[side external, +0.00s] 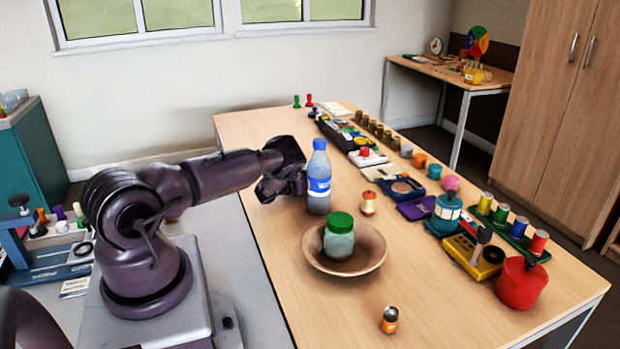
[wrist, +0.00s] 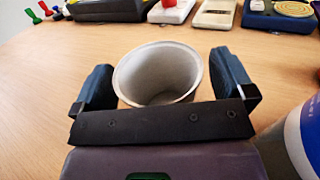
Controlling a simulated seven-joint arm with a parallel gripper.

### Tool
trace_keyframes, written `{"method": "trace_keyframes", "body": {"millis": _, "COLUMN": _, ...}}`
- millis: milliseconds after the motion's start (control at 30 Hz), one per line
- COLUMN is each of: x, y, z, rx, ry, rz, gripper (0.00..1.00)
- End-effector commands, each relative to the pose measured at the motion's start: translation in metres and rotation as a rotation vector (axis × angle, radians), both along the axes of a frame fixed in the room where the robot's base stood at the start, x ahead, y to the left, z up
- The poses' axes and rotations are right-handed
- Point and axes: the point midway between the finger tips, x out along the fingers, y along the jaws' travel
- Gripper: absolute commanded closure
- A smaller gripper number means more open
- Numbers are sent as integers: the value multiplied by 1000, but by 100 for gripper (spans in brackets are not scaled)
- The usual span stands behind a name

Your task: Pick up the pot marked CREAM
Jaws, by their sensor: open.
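A pale, open-topped pot (wrist: 125,80) stands between the fingers of my gripper (wrist: 160,84) in the wrist view. The fingers are open, one on each side of it, with a small gap at the left. I see its rim and inside; no CREAM marking can be read. In the side view my gripper (side external: 282,186) is low over the table, left of the water bottle (side external: 318,178), and the pot between the fingers cannot be made out there.
The bottle stands close to my gripper's right side. A wooden bowl (side external: 375,262) with a green-lidded jar (side external: 339,240), an apple core (side external: 368,203) and a small orange-banded jar (side external: 389,320) lie nearer the camera. Several coloured pots and devices line the table's right side.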

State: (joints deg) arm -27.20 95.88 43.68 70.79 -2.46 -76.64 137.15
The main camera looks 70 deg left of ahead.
Motion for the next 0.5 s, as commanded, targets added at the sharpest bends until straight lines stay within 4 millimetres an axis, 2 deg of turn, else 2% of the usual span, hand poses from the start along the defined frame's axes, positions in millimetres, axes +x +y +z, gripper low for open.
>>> {"method": "trace_keyframes", "body": {"millis": 133, "x": 0, "y": 0, "z": 0, "rx": 0, "ry": 1, "rz": 0, "gripper": 0}}
{"method": "trace_keyframes", "body": {"millis": 333, "x": 0, "y": 0, "z": 0, "rx": 0, "ry": 0, "rz": 0, "gripper": 46}}
{"method": "trace_keyframes", "body": {"millis": 500, "x": -1, "y": 0, "z": 0, "rx": 0, "ry": 0, "rz": 0, "gripper": 48}}
